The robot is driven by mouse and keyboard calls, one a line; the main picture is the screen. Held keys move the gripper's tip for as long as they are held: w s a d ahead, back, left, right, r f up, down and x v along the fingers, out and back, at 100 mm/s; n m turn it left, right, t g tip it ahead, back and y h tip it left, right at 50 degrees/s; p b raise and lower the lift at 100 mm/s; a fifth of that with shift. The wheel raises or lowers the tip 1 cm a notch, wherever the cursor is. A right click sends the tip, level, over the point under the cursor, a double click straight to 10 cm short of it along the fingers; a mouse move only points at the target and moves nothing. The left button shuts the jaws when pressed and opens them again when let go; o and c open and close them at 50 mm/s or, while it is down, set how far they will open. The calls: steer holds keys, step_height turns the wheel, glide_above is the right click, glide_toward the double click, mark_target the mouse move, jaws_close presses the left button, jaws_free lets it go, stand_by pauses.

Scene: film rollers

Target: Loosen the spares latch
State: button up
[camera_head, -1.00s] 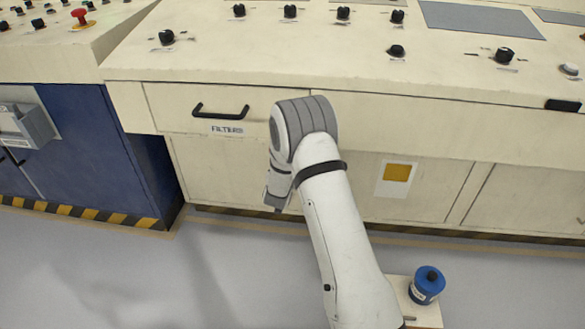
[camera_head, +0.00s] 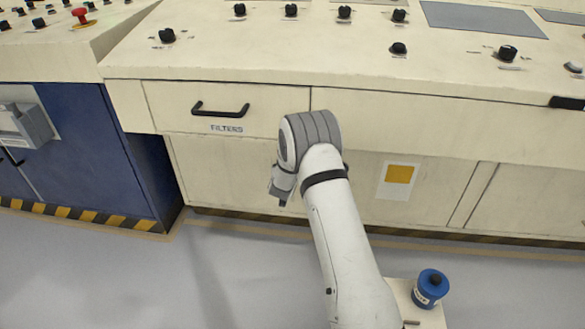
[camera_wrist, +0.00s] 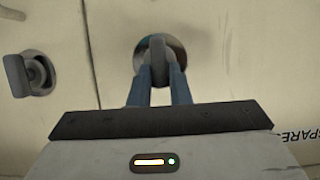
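The spares latch (camera_wrist: 157,46) is a grey lever on a round metal plate, set in the cream cabinet front in the wrist view. The lever stands upright in that picture. My gripper (camera_wrist: 160,78) has one blue-grey finger on each side of the lever, and both seem to press on it. The lower part of the lever lies between the fingers. The "SPARES" label (camera_wrist: 297,135) is partly cut off at the right edge. In the head view my arm bends down before the cabinet doors, and the latch and fingertips are hidden.
A second grey latch (camera_wrist: 32,74) sits to the left, across a door seam. Above the doors is the "FILTERS" drawer (camera_head: 165,103) with a black handle (camera_head: 220,110). A blue canister (camera_head: 431,288) stands near my arm's base. The floor to the left is clear.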

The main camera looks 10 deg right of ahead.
jaws_close()
steer(key=shift+r+p, duration=0.15)
steer(key=shift+p, duration=0.35)
steer(key=shift+w+a+f+n+t+h+p, duration=0.1)
steer(key=shift+a+f+n+h+p, duration=0.2)
steer(key=shift+n+h+p, duration=1.25)
steer(key=shift+w+a+f+n+t+h+p, duration=0.15)
steer(key=shift+a+f+n+h, duration=0.45)
steer(key=shift+n, duration=1.9)
steer(key=shift+w+f+n+t+h+p, duration=0.1)
steer(key=shift+n+h+p, duration=0.65)
steer(key=shift+n+h, duration=0.95)
steer(key=shift+r+n+y, duration=0.1)
steer(key=shift+n+y, duration=0.15)
steer(key=shift+n, duration=0.2)
